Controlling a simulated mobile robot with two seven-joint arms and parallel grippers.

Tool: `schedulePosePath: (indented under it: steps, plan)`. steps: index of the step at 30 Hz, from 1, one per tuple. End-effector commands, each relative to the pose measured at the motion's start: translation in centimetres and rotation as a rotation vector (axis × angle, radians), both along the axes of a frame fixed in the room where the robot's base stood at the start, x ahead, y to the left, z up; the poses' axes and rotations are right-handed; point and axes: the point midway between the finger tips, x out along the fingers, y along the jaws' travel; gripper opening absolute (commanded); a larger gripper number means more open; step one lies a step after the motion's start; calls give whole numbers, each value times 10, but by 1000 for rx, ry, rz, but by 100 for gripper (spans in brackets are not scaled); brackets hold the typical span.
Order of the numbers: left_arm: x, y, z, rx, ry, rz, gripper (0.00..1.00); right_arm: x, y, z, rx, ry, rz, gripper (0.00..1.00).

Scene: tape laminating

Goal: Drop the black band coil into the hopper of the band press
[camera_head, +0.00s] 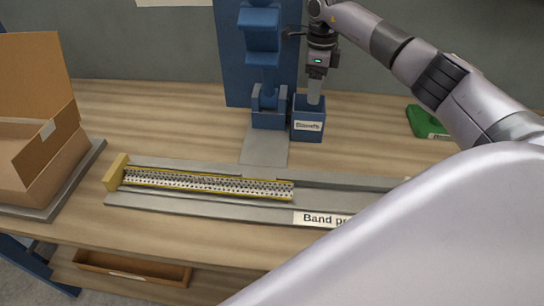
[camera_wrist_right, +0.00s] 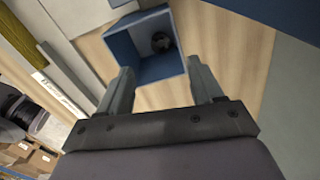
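A blue open-topped box (camera_head: 308,133), which looks like the hopper, stands against the right side of the blue press (camera_head: 268,108); its small label is too small to read surely. It also shows in the right wrist view (camera_wrist_right: 178,68). A dark round thing (camera_wrist_right: 161,42), probably the black band coil, lies inside it. My right gripper (camera_head: 315,97) points down at the box opening, and its fingertips look to be at or just inside the rim. In the right wrist view the gripper (camera_wrist_right: 162,72) has its fingers wide apart with nothing between them. My left gripper is not in view.
A long grey rail with a perforated strip (camera_head: 210,183) and a "Band pr..." label lies in front. An open cardboard box (camera_head: 45,150) stands left, and a green object (camera_head: 428,121) lies right.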

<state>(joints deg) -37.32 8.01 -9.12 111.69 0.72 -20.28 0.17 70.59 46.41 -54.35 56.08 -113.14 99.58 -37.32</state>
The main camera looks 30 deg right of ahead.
Motion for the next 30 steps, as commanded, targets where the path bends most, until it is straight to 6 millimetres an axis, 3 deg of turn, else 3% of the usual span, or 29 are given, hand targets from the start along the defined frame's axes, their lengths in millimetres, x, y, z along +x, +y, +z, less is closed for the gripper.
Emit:
schedulePosePath:
  steps: [8, 21, 30]
  plan:
    - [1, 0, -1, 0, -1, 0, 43, 0, 0, 4, 0, -1, 0, 66]
    - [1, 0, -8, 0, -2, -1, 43, 1, 0, 65, -1, -2, 1, 66]
    - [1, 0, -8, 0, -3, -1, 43, 0, 0, 72, 0, 0, 0, 66]
